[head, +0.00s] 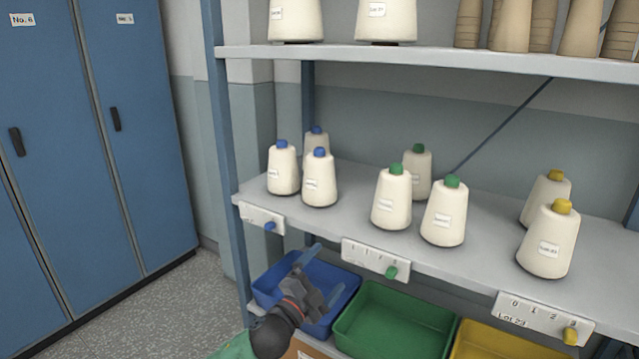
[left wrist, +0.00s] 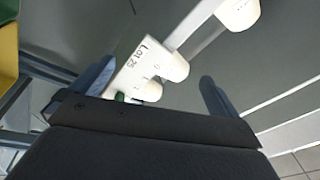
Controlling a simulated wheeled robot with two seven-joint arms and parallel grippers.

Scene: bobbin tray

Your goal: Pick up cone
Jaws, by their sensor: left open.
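White cones with coloured tips stand upright on the middle shelf. Three have blue tips, the front ones being a left blue-tipped cone (head: 283,172) and a right blue-tipped cone (head: 320,183). Three have green tips, including a front green-tipped cone (head: 391,200) and another to its right (head: 444,216). Two have yellow tips, the front one (head: 548,243) at the right. My left gripper (head: 325,271) is open and empty, in front of and below the shelf edge, over the blue bin. In the left wrist view several white cones (left wrist: 238,13) show beyond the open fingers. My right gripper is out of view.
The shelf edge (head: 480,270) carries white label plates with coloured knobs. Below stand a blue bin (head: 262,288), a green bin (head: 395,325) and a yellow bin (head: 490,345). An upper shelf (head: 440,63) overhangs the cones. Blue lockers (head: 90,130) stand at the left.

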